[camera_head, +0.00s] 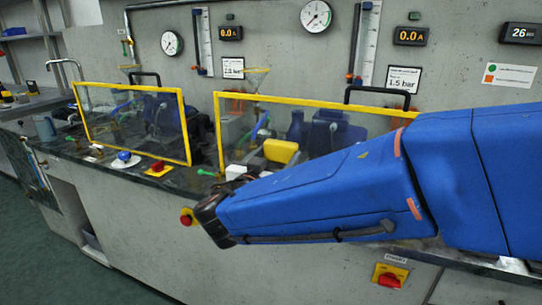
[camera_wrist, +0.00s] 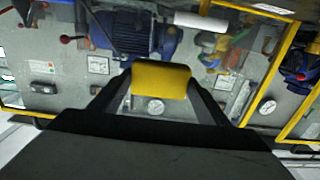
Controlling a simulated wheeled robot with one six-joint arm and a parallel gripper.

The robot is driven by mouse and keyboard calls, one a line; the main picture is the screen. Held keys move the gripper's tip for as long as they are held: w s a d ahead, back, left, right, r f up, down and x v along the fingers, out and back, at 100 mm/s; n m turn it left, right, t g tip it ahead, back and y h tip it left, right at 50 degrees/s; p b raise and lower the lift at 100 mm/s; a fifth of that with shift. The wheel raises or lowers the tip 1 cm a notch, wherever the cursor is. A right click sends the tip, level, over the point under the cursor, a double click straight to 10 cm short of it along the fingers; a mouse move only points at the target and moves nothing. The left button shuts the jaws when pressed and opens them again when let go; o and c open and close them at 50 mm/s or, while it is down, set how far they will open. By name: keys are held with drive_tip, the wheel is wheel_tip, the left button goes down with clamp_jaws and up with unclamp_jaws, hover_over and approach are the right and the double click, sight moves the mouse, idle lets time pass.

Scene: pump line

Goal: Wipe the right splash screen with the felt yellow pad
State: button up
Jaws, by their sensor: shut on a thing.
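The right splash screen (camera_head: 300,102) is a clear upright pane in a yellow frame on the counter. My arm covers its lower right part in the head view. Its yellow frame (camera_wrist: 268,72) also shows at the right of the wrist view. The felt yellow pad (camera_head: 281,151) shows before the lower middle of the pane, just above my arm. In the wrist view, my gripper (camera_wrist: 160,88) is shut on the pad (camera_wrist: 160,79), with a dark finger on each side. The pad faces the pane; I cannot tell whether it touches. The fingers are hidden in the head view.
The left splash screen (camera_head: 130,86) stands beside it, with a gap between. Blue pump equipment (camera_wrist: 135,35) shows through the right pane. A red knob (camera_head: 158,166) and a blue knob (camera_head: 124,156) sit at the counter's front. Gauges and displays line the wall.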

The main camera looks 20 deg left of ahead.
drive_tip(key=shift+s+d, duration=0.1)
drive_tip(key=shift+d, duration=0.85)
drive_tip(key=shift+w+a+r, duration=0.1)
drive_tip(key=shift+w+a, duration=0.1)
drive_tip(key=shift+a, duration=0.8)
drive_tip(key=shift+w+a, duration=0.2)
drive_tip(key=shift+a, duration=0.8)
drive_tip(key=shift+c, duration=0.4)
drive_tip(key=shift+s, duration=0.1)
drive_tip(key=shift+s+a, duration=0.2)
drive_tip(key=shift+s, duration=2.7)
drive_tip(key=shift+s+a, duration=0.1)
drive_tip(key=shift+s, duration=1.4)
